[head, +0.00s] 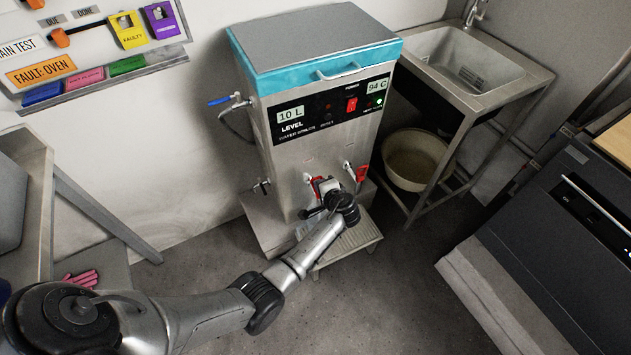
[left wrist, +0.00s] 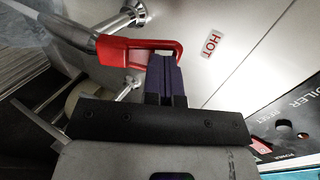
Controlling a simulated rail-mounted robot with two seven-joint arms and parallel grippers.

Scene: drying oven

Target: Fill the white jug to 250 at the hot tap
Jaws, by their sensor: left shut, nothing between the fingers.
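The water boiler (head: 315,150) stands against the wall with its taps low on the front. My left gripper (head: 328,190) is at this front, partly hidden by its own wrist. In the left wrist view its dark fingers (left wrist: 165,78) are shut and empty, their tips at the red tap lever (left wrist: 120,52). I cannot tell whether they touch it. A HOT label (left wrist: 212,45) is on the steel beside the lever. Another red lever (head: 361,174) shows in the head view. I cannot make out the white jug for certain. My right gripper is not in view.
A slatted stand (head: 350,243) is below the taps, partly behind my arm. A cream basin (head: 412,160) sits under the sink (head: 460,62) at right. A dark appliance (head: 570,215) stands further right. The floor in front is clear.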

